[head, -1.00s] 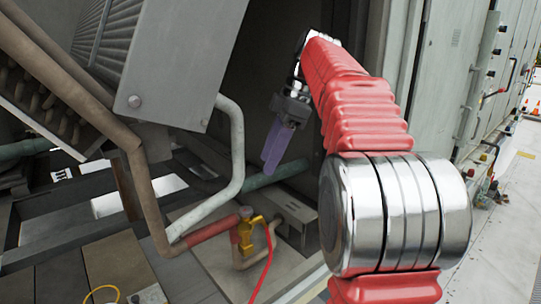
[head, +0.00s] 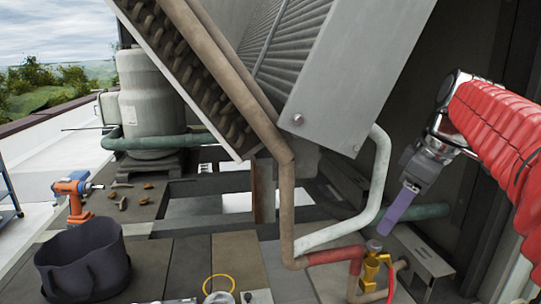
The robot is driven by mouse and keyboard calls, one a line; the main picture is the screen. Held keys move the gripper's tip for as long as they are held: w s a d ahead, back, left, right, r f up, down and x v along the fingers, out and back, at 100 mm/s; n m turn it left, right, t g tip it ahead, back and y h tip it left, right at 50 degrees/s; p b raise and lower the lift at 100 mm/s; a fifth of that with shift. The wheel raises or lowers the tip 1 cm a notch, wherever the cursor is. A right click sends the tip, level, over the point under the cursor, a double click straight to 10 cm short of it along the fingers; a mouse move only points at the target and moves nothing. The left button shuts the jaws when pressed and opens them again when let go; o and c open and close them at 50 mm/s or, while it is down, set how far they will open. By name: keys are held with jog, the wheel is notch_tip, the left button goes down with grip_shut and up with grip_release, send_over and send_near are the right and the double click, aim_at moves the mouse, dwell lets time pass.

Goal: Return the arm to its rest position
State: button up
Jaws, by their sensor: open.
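My red-sleeved arm (head: 500,135) comes in from the right side of the head view and reaches toward the pipework. My gripper (head: 386,226) is at its end, with purple fingers pointing down and to the left. The fingers look empty and are seen nearly edge-on, so the gap between them is hard to see. Their tips appear just above a brass-yellow valve fitting (head: 371,270) with a grey top. I cannot tell how far apart they are in depth.
The grey cooler panel (head: 352,75) and a brown pipe (head: 286,190) stand left of my gripper. A pale bent pipe (head: 379,180) runs close by. A dark bucket (head: 85,265) and an orange drill (head: 78,190) are at the left. A metal bracket (head: 420,253) sits right of the valve.

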jog(key=s+a+f+m+t+h, duration=0.1)
jog(key=s+a+f+m, duration=0.3)
jog(key=s+f, duration=0.4)
jog(key=s+a+f+m+t+h, duration=0.1)
jog(key=s+a+f+m+t, duration=0.1)
jog(key=s+a+f+m, duration=0.3)
jog(key=s+f, duration=0.4)
jog(key=shift+s+a+m+h, duration=0.15)
jog(key=shift+s+m+h, duration=0.15)
jog(key=shift+h, duration=0.1)
jog(key=shift+c, duration=0.4)
